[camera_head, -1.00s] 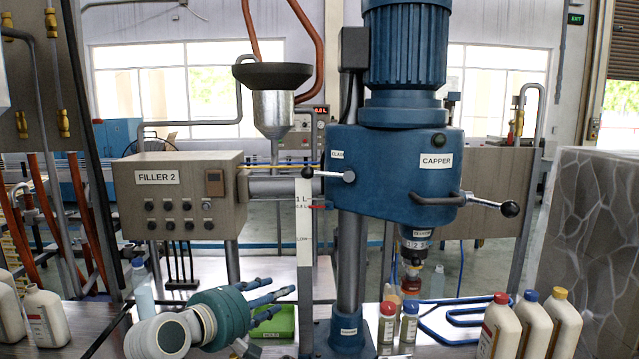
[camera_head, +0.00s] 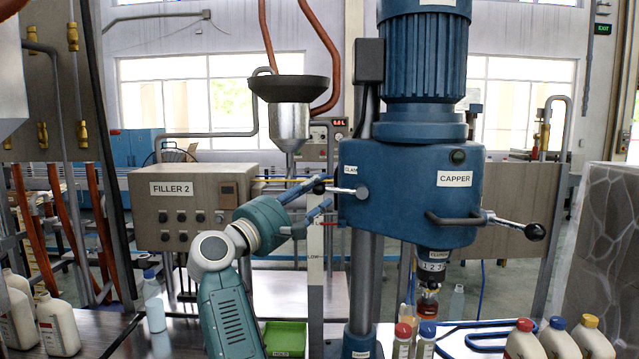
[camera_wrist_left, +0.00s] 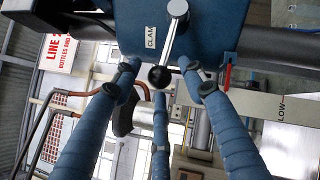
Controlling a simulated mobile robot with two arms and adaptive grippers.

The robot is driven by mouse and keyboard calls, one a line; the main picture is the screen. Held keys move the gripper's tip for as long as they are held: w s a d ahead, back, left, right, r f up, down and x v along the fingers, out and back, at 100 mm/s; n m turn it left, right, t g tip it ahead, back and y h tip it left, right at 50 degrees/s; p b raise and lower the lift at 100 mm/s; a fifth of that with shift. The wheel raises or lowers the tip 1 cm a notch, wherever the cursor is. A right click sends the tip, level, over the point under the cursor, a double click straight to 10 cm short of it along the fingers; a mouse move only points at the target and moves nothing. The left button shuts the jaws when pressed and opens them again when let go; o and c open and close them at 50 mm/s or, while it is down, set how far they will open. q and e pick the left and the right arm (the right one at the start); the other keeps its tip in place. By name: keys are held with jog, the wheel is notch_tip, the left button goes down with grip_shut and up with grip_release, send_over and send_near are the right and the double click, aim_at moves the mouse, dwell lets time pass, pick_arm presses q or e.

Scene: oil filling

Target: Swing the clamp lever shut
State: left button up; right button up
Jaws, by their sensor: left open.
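The clamp lever (camera_head: 343,190) is a short metal rod with a black ball knob on the left side of the blue capper head (camera_head: 410,190), beside a cut-off "CLAM" label. In the head view it points left, nearly level. In the left wrist view its knob (camera_wrist_left: 160,77) hangs at the end of the rod (camera_wrist_left: 171,40). My left gripper (camera_head: 322,193) is open at the knob. Its blue fingers (camera_wrist_left: 160,72) stand spread around the knob in the wrist view, with no clear grip; whether any finger touches it I cannot tell. My right gripper is out of view.
The capper column (camera_head: 361,260) and a white level scale (camera_head: 315,270) stand close by the gripper. The Filler 2 box (camera_head: 190,215) is behind my left arm. A second ball-ended handle (camera_head: 510,226) juts right. Bottles (camera_head: 525,340) and a green tray (camera_head: 285,338) are below.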

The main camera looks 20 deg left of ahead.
pick_arm(q)
jog(key=shift+x, duration=1.1)
jog(key=c, duration=0.7)
jog(key=shift+a, duration=0.1)
jog(key=shift+c, duration=0.2)
jog(key=shift+f, duration=0.1)
